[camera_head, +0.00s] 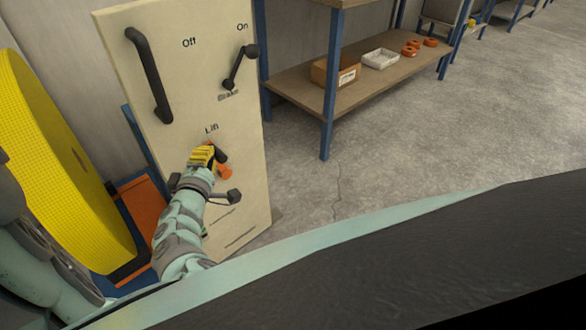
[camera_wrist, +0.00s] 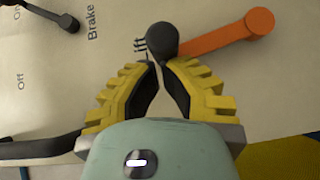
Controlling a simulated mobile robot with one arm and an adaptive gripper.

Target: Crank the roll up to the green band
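The yellow roll (camera_head: 50,150) stands at the left in the head view; no green band can be made out. The cream panel (camera_head: 190,45) carries the Lift crank, whose orange arm (camera_head: 223,172) shows beside my gripper. In the wrist view the orange arm (camera_wrist: 218,38) runs right from the black crank knob (camera_wrist: 163,40). My gripper (camera_wrist: 158,65) has its yellow-backed fingers drawn together at the tips, right by the knob's near side. The gap between the fingers looks empty. Contact with the knob cannot be told. The gripper also shows at the panel in the head view (camera_head: 212,151).
The panel also has a black bar handle (camera_head: 148,75) and a Brake lever (camera_head: 239,68) near "On". Another black knob (camera_head: 234,197) sits below the crank. An orange platform (camera_head: 146,210) lies beside the roll. A shelf (camera_head: 300,80) stands behind; the floor right is clear.

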